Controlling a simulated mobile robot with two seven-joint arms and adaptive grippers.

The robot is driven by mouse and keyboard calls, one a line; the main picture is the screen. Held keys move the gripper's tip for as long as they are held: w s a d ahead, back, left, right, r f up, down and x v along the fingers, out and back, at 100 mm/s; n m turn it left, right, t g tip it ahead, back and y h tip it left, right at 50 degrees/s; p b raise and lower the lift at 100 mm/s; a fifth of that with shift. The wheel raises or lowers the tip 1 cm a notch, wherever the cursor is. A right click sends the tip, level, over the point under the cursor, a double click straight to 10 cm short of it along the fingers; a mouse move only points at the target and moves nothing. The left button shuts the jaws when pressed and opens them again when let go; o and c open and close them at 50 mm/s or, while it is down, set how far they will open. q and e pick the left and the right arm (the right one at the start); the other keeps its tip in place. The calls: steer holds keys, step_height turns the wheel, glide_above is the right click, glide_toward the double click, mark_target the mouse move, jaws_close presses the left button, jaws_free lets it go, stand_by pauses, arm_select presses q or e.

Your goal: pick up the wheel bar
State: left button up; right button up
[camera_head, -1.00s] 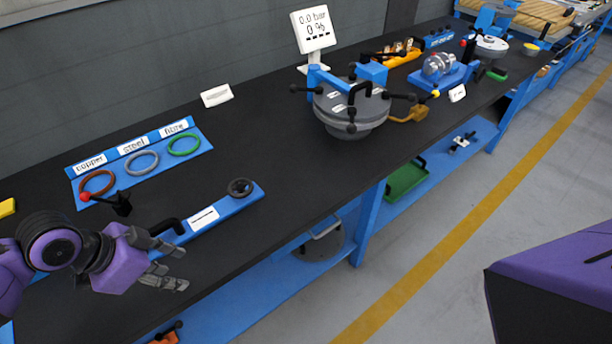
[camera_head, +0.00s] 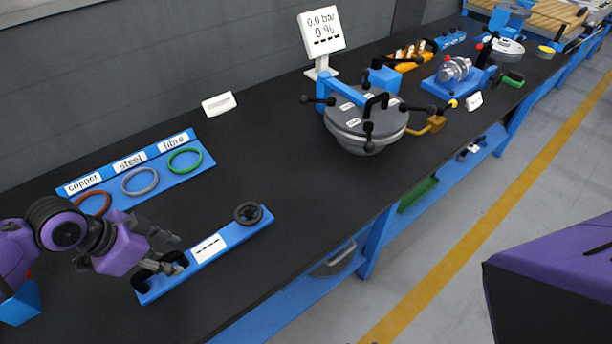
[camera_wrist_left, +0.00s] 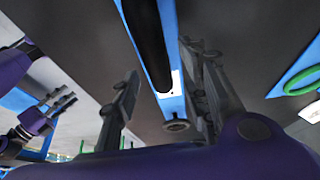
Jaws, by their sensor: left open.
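The wheel bar (camera_head: 233,234) is a blue bar lying on the black bench, with a white label, a black wheel (camera_head: 248,212) at its far end and a black handle at its near end. My left gripper (camera_head: 178,254) is open over the handle end and partly hides it. In the left wrist view the wheel bar (camera_wrist_left: 172,100) runs between the open fingers, with the black handle (camera_wrist_left: 148,42) close to the camera. Contact with the handle cannot be made out. My right gripper (camera_wrist_left: 57,103) shows small at the left of that view; its opening is unclear.
A blue ring board (camera_head: 125,200) with copper, steel and fibre rings lies behind the bar. A grey flanged vessel (camera_head: 365,125) and a pressure display (camera_head: 321,32) stand farther right. The bench between bar and vessel is clear; its front edge runs close to the bar.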

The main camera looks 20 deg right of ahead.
arm_select(q)
steer(key=shift+w+d+f, duration=0.2)
steer(key=shift+d+f, duration=0.05)
steer(key=shift+f, duration=0.4)
jaws_close()
steer(key=shift+d+r, duration=0.1)
